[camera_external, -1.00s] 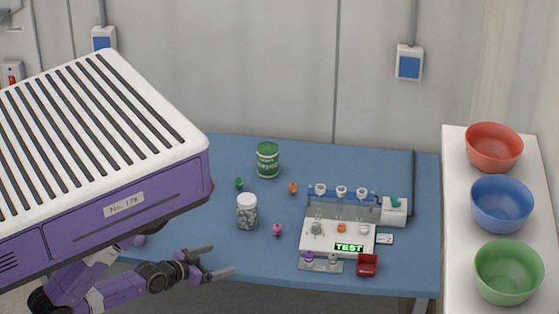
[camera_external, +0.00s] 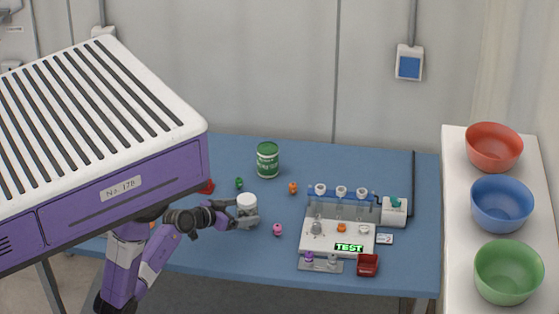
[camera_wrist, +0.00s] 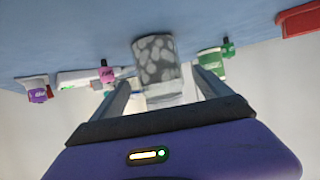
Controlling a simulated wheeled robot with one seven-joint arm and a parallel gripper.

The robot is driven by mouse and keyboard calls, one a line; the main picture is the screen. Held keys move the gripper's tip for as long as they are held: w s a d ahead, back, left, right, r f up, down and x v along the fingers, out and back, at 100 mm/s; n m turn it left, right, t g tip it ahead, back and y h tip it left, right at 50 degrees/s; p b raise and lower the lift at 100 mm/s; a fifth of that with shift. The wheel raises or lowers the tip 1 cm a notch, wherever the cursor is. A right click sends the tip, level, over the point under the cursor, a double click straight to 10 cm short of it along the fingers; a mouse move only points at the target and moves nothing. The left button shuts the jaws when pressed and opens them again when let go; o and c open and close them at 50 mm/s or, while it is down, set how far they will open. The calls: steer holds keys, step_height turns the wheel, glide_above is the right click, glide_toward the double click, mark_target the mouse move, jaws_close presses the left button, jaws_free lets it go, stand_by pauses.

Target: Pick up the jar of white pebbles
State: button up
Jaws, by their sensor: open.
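The jar of white pebbles (camera_external: 247,203) stands upright on the blue table, with its white lid on top. My gripper (camera_external: 245,219) is at the jar from the left, and its fingers hide part of the jar's lower body. In the wrist view the jar (camera_wrist: 158,66) shows white pebbles behind clear walls, and it lies between the two fingers of my gripper (camera_wrist: 163,92). The fingers are open, one on each side of the jar. The wrist view does not clearly show whether either finger touches it.
A green can (camera_external: 267,160) stands behind the jar. A small pink item (camera_external: 278,230), a green one (camera_external: 239,183) and an orange one (camera_external: 293,188) lie around it. A white test station (camera_external: 318,238) is to the right. Three bowls stand on a white shelf (camera_external: 457,215) at far right.

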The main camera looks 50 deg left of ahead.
steer(key=p+x, duration=0.1)
steer(key=x, duration=0.4)
steer(key=shift+w+f, duration=0.3)
steer(key=shift+f, duration=0.05)
steer(key=shift+c, duration=0.2)
steer(key=c, duration=1.8)
jaws_close()
steer(key=shift+a+r, duration=0.1)
steer(key=shift+r, duration=0.05)
